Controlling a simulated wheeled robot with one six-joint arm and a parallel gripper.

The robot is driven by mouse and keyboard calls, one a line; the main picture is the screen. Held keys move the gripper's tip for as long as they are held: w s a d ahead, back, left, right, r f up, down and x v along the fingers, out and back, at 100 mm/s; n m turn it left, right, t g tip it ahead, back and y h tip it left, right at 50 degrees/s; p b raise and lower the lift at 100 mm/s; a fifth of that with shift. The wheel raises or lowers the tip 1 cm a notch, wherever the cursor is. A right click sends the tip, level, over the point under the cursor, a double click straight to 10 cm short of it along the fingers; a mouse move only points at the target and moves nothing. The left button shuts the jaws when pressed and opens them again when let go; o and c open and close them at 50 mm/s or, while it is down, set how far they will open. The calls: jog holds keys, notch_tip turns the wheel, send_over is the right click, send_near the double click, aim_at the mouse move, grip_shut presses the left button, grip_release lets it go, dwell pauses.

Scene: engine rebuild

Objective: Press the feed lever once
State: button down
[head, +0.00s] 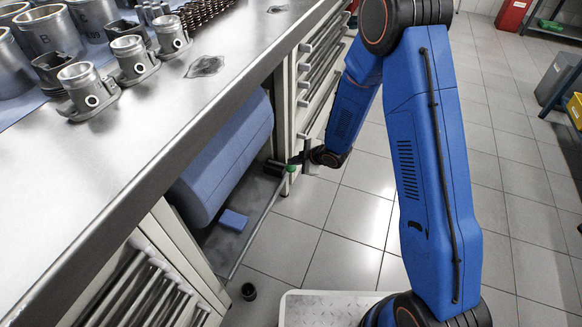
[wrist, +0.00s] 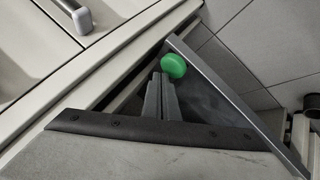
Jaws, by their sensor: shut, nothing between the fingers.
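The feed lever's round green knob (head: 291,168) shows at the front right of the blue roll's bay under the bench. In the wrist view the green knob (wrist: 175,66) lies just beyond and slightly right of my fingertips. My gripper (head: 298,160) reaches in from the right, close beside the knob. In the wrist view my gripper's grey fingers (wrist: 160,80) are together, with nothing between them. I cannot tell whether they touch the knob. The lever's arm is mostly hidden.
A large blue roll (head: 222,160) sits under the bench (head: 150,150), above a tray with a small blue piece (head: 233,220). Drawers with bar handles (head: 318,70) stand behind my gripper. A small dark cup-like thing (head: 249,292) is on the floor. Tiled floor to the right is mostly clear.

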jog(key=shift+r, duration=0.3)
jog(key=shift+r, duration=0.15)
jog(key=shift+r, duration=2.35)
jog(key=d+r+m+t+h, duration=0.2)
jog(key=d+r+m+h, duration=0.25)
jog(key=d+r, duration=0.9)
jog(key=s+d+r+m+h, duration=0.2)
jog(key=s+d+r+m, duration=0.5)
jog(key=d+r, duration=0.4)
jog(key=s+d+r+m+g+h, duration=0.1)
jog(key=s+d+r+m, duration=0.15)
jog(key=s, duration=0.45)
jog(key=s+d+r+m+h, duration=0.1)
jog(key=s+d+r, duration=0.3)
jog(key=s, duration=0.3)
jog(key=s+r+m+g+y, duration=0.1)
jog(key=s+m, duration=0.3)
jog(key=s, duration=1.4)
jog(key=shift+d+r+g, duration=0.2)
jog(key=shift+d+g, duration=0.05)
jog(key=shift+g, duration=0.15)
